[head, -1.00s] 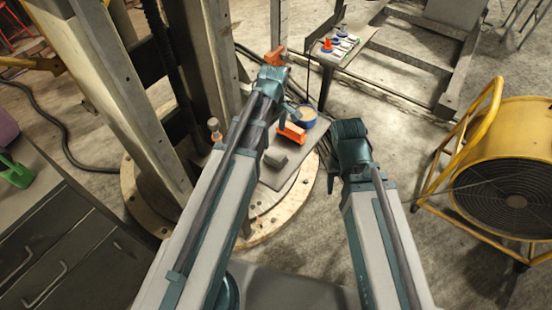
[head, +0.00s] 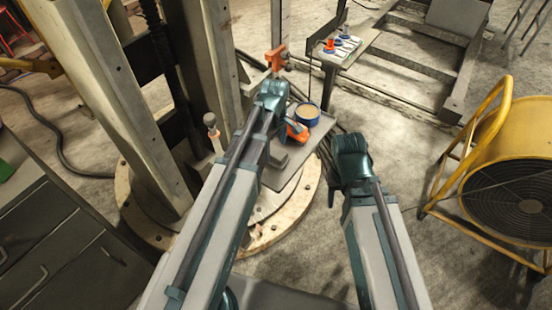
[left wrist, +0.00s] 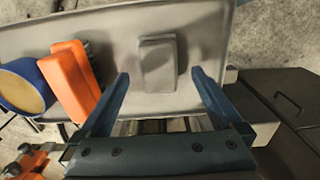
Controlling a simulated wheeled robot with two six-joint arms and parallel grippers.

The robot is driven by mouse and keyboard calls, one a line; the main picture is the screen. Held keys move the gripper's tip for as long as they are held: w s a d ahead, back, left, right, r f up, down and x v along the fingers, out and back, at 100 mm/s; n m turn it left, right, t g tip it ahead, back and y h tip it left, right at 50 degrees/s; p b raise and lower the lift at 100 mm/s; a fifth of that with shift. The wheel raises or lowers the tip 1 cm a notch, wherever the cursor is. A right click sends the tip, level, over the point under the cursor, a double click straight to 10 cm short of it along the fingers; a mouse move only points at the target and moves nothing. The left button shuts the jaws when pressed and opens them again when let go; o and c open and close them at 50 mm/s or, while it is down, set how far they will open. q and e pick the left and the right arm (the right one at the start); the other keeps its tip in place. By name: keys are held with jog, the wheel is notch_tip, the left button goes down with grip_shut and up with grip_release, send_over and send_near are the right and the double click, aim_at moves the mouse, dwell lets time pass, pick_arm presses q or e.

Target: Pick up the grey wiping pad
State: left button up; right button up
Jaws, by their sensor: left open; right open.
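The grey wiping pad (left wrist: 158,62) lies flat on a grey tray (left wrist: 225,22) in the left wrist view. In the head view the pad (head: 279,158) is partly covered by my left arm. My left gripper (left wrist: 160,75) is open and empty. Its fingertips show on either side of the pad's near end in the picture, with visible gaps. I cannot tell the height left above the tray. In the head view the left jaws are hidden behind my arm. My right arm is to the right of the tray; its jaws do not show.
Beside the pad are an orange tool (left wrist: 75,80) and a blue-rimmed round tub (left wrist: 22,88). A steel column (head: 208,70) rises left of the tray. A yellow fan (head: 510,160) stands at right, and dark drawers (head: 60,245) at lower left.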

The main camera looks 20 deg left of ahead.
aim_at(276, 152)
pick_arm(q)
notch_tip(276, 152, down, 4)
jog(key=b, duration=0.3)
jog(key=shift+d+f, duration=0.1)
jog(key=shift+f, duration=0.05)
pick_arm(e)
notch_tip(276, 152, down, 4)
jog(key=shift+f, duration=0.1)
pick_arm(q)
jog(key=c, duration=1.4)
jog(key=shift+r, duration=0.2)
pick_arm(e)
jog(key=shift+r, duration=0.2)
